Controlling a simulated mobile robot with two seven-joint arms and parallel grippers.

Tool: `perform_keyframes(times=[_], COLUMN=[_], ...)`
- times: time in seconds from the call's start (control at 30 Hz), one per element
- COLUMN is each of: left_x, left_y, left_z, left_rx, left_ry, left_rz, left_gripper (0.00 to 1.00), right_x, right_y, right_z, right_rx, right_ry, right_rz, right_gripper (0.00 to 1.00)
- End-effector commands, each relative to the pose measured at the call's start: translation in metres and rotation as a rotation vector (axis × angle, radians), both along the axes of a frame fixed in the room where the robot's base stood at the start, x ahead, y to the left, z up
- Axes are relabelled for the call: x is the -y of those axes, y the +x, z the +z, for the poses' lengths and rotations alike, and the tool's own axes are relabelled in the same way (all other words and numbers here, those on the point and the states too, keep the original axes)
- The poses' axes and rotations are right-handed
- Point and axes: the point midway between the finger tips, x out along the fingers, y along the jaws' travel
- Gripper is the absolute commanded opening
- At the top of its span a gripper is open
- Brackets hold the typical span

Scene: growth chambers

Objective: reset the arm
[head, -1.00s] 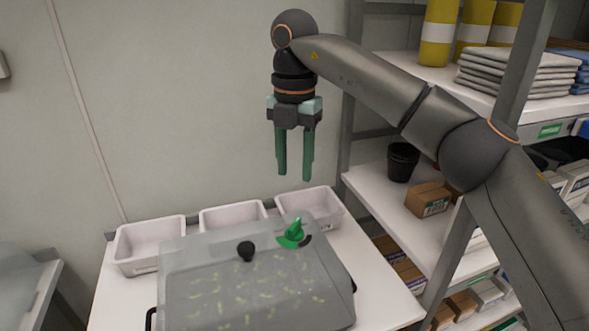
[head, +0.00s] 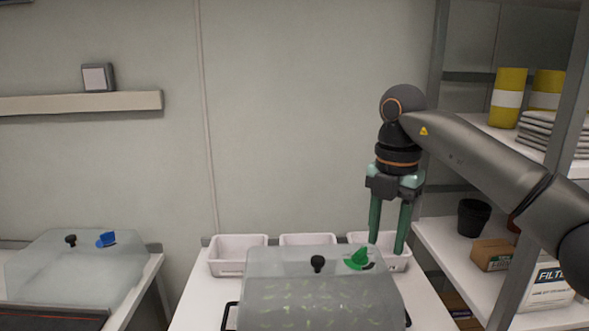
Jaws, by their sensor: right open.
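My right arm comes in from the right in the head view. Its gripper (head: 389,250) points down with its two green fingers apart and nothing between them. The fingertips appear in front of the rightmost white bin (head: 399,262), behind the growth chamber with the green vent (head: 358,259); I cannot tell their exact height. The chamber's clear lid (head: 290,262) is closed over several small seedlings and has a black knob (head: 318,263). My left gripper is not in view.
A second chamber (head: 70,265) with a blue vent (head: 106,240) stands on a table at the left. A shelf (head: 455,246) at the right holds a black pot (head: 473,217), boxes and folded cloths. A wall ledge (head: 80,103) carries a small grey box. The wall's middle is clear.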

Motion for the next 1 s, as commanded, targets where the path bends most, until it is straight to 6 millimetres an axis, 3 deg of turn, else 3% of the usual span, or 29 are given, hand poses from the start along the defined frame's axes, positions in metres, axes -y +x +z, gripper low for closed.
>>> perform_keyframes(times=[0.03,0.2,0.4,0.5,0.63,0.8,1.0], left_x=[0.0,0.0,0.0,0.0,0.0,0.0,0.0], left_y=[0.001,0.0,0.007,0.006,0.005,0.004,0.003], left_z=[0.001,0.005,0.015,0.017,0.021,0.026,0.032], left_rx=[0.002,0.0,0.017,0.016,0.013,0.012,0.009], left_ry=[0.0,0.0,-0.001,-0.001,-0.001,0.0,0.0], left_rz=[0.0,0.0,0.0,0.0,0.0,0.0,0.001], left_gripper=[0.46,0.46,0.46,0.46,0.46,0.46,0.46], right_x=[-0.001,-0.065,-0.145,-0.187,-0.228,-0.254,-0.241], right_y=[0.0,-0.012,-0.045,-0.068,-0.092,-0.103,-0.087], right_z=[-0.001,-0.056,-0.099,-0.109,-0.106,-0.091,-0.086], right_rx=[-0.002,-0.073,-0.135,-0.154,-0.15,-0.095,0.025], right_ry=[0.003,0.246,0.614,0.855,1.18,1.564,1.888], right_rz=[0.003,0.195,0.363,0.409,0.392,0.234,-0.137], right_gripper=[0.46,0.46,0.46,0.46,0.46,0.46,0.46])
